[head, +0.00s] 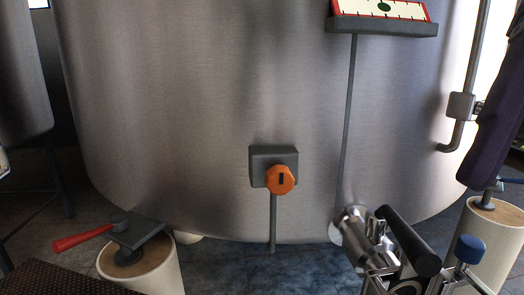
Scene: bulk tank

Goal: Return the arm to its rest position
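Neither of my grippers can be made out in the head view. A large brushed-steel tank (190,120) fills the middle. On its lower front is a grey box (262,156) with an orange knob (281,180), and a grey conduit runs down from it. A chrome outlet fitting (352,226) sticks out at the tank's lower right, with a black cylindrical handle (408,240) in front of it.
A blue knob (470,249) stands at lower right beside another pale post (497,228). A dark shape (500,110) hangs at the right edge. Blue-grey floor (235,265) shows between.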

